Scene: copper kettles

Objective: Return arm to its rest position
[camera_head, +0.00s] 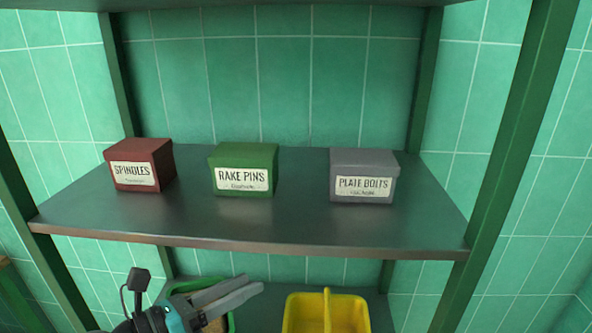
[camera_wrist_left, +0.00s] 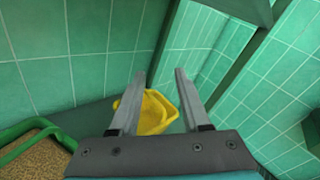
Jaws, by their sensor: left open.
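My left gripper (camera_head: 232,293) comes in at the bottom of the head view, below the front edge of the upper shelf. In the left wrist view its two fingers (camera_wrist_left: 160,100) are spread apart with nothing between them at the tips. A yellow bin (camera_head: 326,312) on the lower shelf lies to the right of the gripper. The bin also shows beyond and between the fingers in the left wrist view (camera_wrist_left: 154,112). My right gripper is in neither view.
A dark red SPINDLES box (camera_head: 139,166), a green RAKE PINS box (camera_head: 243,170) and a grey PLATE BOLTS box (camera_head: 363,176) stand on the upper shelf (camera_head: 280,226). A green bin with brown grainy contents (camera_wrist_left: 35,160) is beside the gripper. Green posts (camera_head: 505,150) flank the shelves.

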